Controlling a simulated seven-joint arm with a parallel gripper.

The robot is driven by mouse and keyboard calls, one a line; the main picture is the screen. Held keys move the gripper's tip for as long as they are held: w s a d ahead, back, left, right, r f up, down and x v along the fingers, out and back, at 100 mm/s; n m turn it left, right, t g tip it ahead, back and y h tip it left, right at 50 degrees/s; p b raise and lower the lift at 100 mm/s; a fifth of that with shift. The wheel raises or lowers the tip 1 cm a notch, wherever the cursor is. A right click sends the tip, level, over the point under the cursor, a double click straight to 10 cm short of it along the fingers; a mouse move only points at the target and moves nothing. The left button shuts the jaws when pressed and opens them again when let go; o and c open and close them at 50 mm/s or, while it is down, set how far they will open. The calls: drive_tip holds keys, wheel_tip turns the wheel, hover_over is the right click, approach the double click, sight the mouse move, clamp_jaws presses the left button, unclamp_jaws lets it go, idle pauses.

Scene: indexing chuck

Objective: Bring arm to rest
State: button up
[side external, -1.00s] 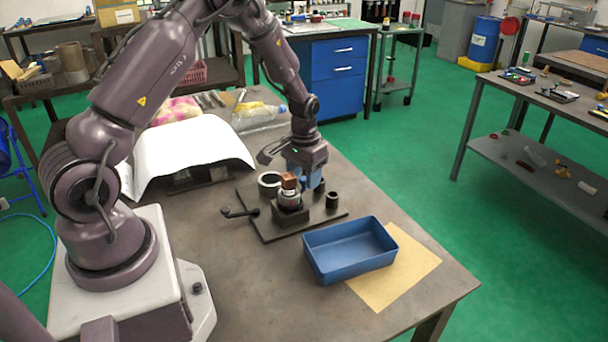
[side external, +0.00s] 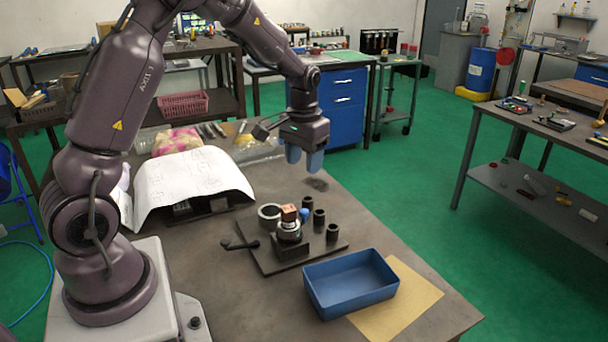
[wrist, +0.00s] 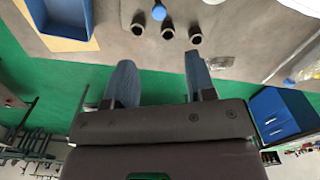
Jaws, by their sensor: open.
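My gripper (side external: 303,160) is raised above the table, behind and above the chuck fixture in the side view. Its two blue fingers are apart, with nothing between them; they also show spread in the wrist view (wrist: 158,85). The indexing chuck (side external: 289,232) stands on a dark base plate (side external: 268,262), with a copper-coloured block (side external: 289,212) on top. A crank handle (side external: 240,243) sticks out at its left. Dark cylinders (side external: 319,220) and a blue-topped piece (side external: 304,215) stand beside the chuck.
An empty blue bin (side external: 350,283) stands on a tan sheet (side external: 415,300) at the table's front right. A white curved sheet (side external: 190,180) covers something at the left. A pink-and-yellow bundle (side external: 177,142) and a clear bottle (side external: 262,150) lie at the back. Air around my gripper is free.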

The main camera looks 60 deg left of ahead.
drive_tip(key=shift+r, duration=0.2)
drive_tip(key=s+d+r+m+t, duration=0.2)
drive_tip(key=s+d+r, duration=0.5)
drive_tip(key=s+d, duration=0.1)
drive_tip(key=s+d+r+m+t, duration=0.2)
drive_tip(key=s+d+r+t, duration=0.1)
drive_tip(key=s+d+r, duration=0.5)
drive_tip(key=s, duration=0.3)
drive_tip(key=shift+t, duration=0.3)
